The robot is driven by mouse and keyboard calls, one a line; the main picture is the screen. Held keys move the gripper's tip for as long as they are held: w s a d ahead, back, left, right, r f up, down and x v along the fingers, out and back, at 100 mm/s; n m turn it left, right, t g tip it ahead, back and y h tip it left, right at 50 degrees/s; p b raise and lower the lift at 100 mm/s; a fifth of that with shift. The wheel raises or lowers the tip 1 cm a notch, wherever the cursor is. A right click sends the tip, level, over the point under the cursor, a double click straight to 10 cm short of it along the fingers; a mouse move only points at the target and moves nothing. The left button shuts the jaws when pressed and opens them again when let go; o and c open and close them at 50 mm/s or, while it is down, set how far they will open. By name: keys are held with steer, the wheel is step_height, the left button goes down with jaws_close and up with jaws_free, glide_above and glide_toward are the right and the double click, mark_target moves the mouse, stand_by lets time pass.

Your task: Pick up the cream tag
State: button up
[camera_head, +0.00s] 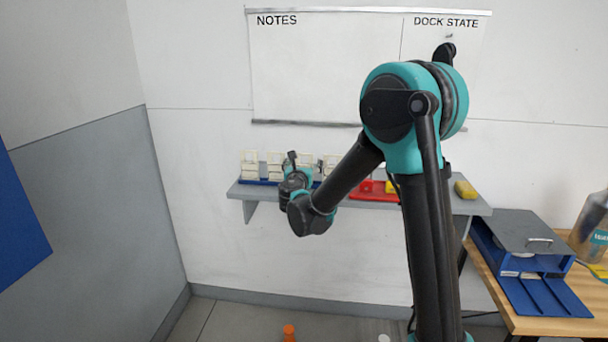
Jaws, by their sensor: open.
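Several cream tags (249,168) stand upright in a row in a blue rack (258,182) at the left of a grey wall shelf. I cannot tell one cream tag from the others at this size. My gripper (303,161) is at the end of my arm, in front of the middle of the row, and covers part of the tags and rack. It is small in view and partly hidden by my wrist. It is open, and no tag shows held in it. I cannot tell its exact distance from the tags.
A red tray (372,192) and a yellow block (465,189) are farther right on the shelf (245,192). A whiteboard (320,70) hangs above. A wooden bench (545,325) at right holds a blue box (540,293) with a grey lid and a bottle (590,230).

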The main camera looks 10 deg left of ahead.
steer(key=shift+w, duration=0.1)
steer(key=shift+c, duration=0.6)
steer(key=c, duration=1.1)
steer(key=shift+c, duration=0.2)
step_height(320, 180, up, 20)
